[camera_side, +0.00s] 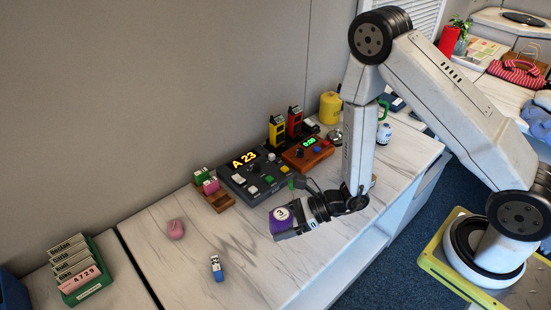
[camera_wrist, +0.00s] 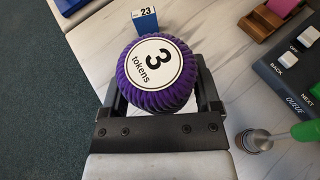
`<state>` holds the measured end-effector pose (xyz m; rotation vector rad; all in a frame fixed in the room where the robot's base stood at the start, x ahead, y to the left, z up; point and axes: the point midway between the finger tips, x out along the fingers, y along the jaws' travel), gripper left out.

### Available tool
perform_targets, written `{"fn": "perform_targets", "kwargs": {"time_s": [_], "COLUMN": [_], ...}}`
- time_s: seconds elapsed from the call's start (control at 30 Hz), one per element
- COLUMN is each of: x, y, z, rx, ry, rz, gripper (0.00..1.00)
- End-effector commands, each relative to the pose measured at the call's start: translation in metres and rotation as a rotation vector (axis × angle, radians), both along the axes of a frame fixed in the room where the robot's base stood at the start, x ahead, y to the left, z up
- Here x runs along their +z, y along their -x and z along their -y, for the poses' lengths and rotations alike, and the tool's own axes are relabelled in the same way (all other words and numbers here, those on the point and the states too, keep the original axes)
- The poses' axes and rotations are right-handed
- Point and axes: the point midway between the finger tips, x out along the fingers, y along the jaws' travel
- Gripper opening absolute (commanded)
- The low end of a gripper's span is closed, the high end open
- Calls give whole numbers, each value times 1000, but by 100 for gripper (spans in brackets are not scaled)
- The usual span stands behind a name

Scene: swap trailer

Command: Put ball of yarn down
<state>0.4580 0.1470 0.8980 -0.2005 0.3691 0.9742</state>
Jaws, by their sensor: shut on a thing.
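The ball of yarn is purple with a round white label reading "3 tokens". In the side view the ball of yarn (camera_side: 281,222) sits at the end of my gripper (camera_side: 290,224), near the front edge of the counter. In the wrist view the ball of yarn (camera_wrist: 157,75) is between the two dark fingers of my gripper (camera_wrist: 158,95), which is shut on it. I cannot tell how high the ball is above the counter. Its underside is hidden.
A small blue box (camera_side: 217,268) marked 23 in the wrist view (camera_wrist: 145,20) and a pink mouse-like item (camera_side: 175,229) are on the counter. A dark queue console (camera_side: 254,179) and wooden holder (camera_side: 220,200) stand behind. A green card rack (camera_side: 85,283) is at left. Bare counter (camera_side: 190,255) lies between.

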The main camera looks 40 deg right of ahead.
Motion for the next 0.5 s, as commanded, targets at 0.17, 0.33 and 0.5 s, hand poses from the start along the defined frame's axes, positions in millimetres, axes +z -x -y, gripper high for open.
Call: {"fn": "perform_targets", "kwargs": {"time_s": [0.17,0.33,0.5], "x": [-14,-21,-23], "y": [9,16,19], "z": [16,24,26], "rx": [58,99,111], "ry": [-3,-8,-11], "rz": [-1,2,4], "gripper": [23,23,23]}}
